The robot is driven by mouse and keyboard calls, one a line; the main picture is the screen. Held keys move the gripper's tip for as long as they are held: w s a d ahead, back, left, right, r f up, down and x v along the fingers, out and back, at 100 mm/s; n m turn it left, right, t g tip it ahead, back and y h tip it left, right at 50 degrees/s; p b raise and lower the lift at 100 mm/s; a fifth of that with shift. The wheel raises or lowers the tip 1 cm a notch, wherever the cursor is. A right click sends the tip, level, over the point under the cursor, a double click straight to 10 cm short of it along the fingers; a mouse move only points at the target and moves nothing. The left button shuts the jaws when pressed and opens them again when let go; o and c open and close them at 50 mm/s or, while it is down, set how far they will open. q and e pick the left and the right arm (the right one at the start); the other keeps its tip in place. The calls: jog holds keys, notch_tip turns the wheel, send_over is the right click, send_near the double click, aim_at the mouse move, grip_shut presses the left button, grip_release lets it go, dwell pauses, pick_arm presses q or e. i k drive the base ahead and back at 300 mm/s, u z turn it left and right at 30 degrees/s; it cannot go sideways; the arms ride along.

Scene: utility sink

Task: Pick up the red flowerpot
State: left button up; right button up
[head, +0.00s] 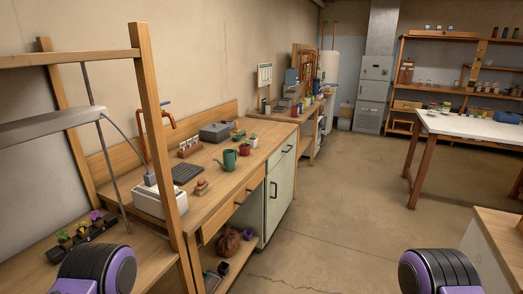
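A small red flowerpot (245,149) stands upright on the wooden workbench (224,177), just right of a green watering can (229,159). A smaller pot with a green plant (253,141) stands close behind it. Parts of my two arms show at the bottom left and bottom right of the head view, far from the flowerpot. Neither gripper is in the picture.
A wooden post (159,150) of a shelf frame stands at the near left. A white table (470,126) stands right. The floor between is open.

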aim_at(244, 149)
jog(key=z, duration=0.6)
jog(key=i, duration=0.8)
jog(key=z, duration=0.45)
jog(key=i, duration=0.85)
jog(key=u, duration=0.3)
